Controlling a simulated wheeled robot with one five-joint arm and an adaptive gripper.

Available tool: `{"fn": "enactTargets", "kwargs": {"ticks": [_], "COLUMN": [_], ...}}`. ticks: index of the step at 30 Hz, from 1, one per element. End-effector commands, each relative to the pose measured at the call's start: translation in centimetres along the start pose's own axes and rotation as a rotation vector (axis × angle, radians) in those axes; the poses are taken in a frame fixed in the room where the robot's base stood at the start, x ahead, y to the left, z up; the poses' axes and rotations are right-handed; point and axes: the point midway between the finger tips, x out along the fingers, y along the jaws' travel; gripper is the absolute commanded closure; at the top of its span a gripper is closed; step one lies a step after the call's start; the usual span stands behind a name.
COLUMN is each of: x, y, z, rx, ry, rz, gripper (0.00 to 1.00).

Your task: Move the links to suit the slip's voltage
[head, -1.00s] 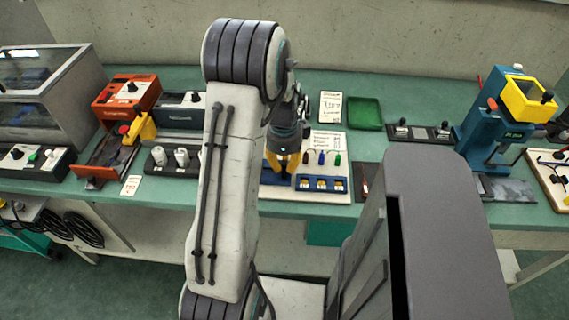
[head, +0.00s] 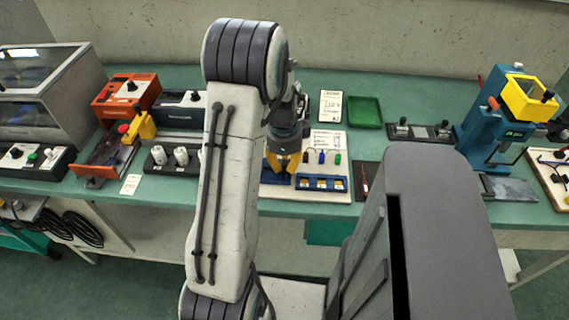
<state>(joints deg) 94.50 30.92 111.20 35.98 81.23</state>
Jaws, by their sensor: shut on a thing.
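My gripper (head: 283,171) has yellow fingers and points down at the left part of a white board (head: 345,192). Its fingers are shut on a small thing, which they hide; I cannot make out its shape. They are just above or at a blue block behind and below them. A second blue block (head: 322,183) on the board's front holds several small yellowish pieces, perhaps links. Black, blue (head: 321,157) and green (head: 337,158) leads stand behind it. Paper slips lie at the board's back (head: 327,140), behind it (head: 330,106) and at the bench's front left (head: 131,184); their writing is unreadable.
A green tray (head: 365,113) lies behind the board. A blue press (head: 490,125) with a yellow guard stands right. The bench (head: 420,95) has clear room at the back.

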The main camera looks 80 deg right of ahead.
Motion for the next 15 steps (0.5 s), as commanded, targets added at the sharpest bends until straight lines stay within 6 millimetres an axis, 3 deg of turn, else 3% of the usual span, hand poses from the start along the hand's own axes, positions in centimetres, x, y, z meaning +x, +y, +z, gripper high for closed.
{"fn": "enactTargets", "kwargs": {"ticks": [13, 14, 15], "x": [0.28, 0.28, 0.28], "y": [0.02, 0.02, 0.02], "z": [0.0, 0.0, 0.0], "rx": [0.0, 0.0, 0.0], "ry": [0.0, 0.0, 0.0], "rz": [0.001, 0.001, 0.001], "gripper": [1.0, 0.8, 0.76]}}
